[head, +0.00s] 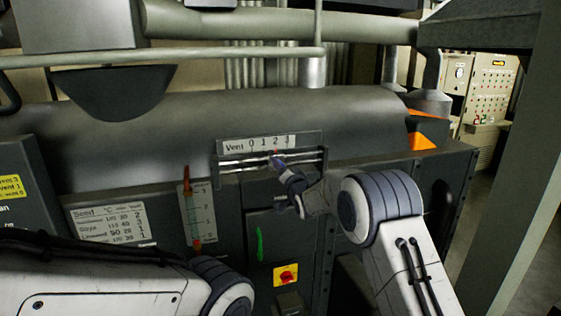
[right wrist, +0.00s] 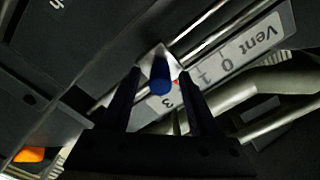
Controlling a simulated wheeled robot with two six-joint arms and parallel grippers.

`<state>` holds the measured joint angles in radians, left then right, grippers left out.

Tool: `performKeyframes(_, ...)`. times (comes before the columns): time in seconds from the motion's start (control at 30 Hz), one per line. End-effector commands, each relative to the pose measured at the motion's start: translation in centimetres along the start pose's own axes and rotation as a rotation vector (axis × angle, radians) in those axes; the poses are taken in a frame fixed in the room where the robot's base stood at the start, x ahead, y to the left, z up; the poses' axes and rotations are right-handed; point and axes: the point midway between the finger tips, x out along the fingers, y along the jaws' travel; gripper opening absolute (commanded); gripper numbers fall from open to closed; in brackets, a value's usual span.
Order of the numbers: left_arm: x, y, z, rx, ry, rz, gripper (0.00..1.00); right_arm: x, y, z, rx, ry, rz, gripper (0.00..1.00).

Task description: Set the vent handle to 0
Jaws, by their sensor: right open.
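The vent scale (head: 270,143) is a pale strip marked Vent 0 1 2 3 on the dark machine, above a pair of horizontal metal rails (head: 240,162). The vent handle (right wrist: 160,78) has a blue knob and sits on the rails. In the head view, a red mark shows just under the 2. My right gripper (right wrist: 160,88) is open, with one finger on each side of the blue knob; contact is not clear. In the head view this gripper (head: 281,165) covers most of the handle. My left gripper is out of view; only my left arm shows, at the lower left.
A vertical slider gauge (head: 197,213) with orange ends stands left of the vent rails. A seed table label (head: 110,222) is further left. A red knob on a yellow plate (head: 286,275) is below. A grey pillar (head: 510,170) stands at the right.

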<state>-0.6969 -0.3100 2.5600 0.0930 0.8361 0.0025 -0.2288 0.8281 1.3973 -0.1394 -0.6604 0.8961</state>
Motion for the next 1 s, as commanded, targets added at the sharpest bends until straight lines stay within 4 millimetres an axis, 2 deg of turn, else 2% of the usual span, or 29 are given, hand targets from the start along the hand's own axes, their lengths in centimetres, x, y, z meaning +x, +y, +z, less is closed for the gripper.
performKeyframes(0.13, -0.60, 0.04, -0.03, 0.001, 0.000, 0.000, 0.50, 0.93, -0.05, -0.01, 0.000, -0.001, 0.000, 0.61)
performKeyframes(0.47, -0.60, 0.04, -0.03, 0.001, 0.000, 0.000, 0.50, 1.16, 0.04, 0.07, 0.000, -0.001, 0.001, 0.61)
performKeyframes(0.57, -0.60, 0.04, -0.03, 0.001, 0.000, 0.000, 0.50, 1.15, 0.04, 0.06, 0.000, -0.001, 0.001, 0.27)
performKeyframes(0.63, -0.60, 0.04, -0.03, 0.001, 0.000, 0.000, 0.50, 1.14, 0.04, 0.06, 0.000, -0.001, 0.001, 0.00)
performKeyframes(1.0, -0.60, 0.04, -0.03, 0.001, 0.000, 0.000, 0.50, 1.13, 0.06, 0.06, 0.000, -0.001, 0.001, 0.00)
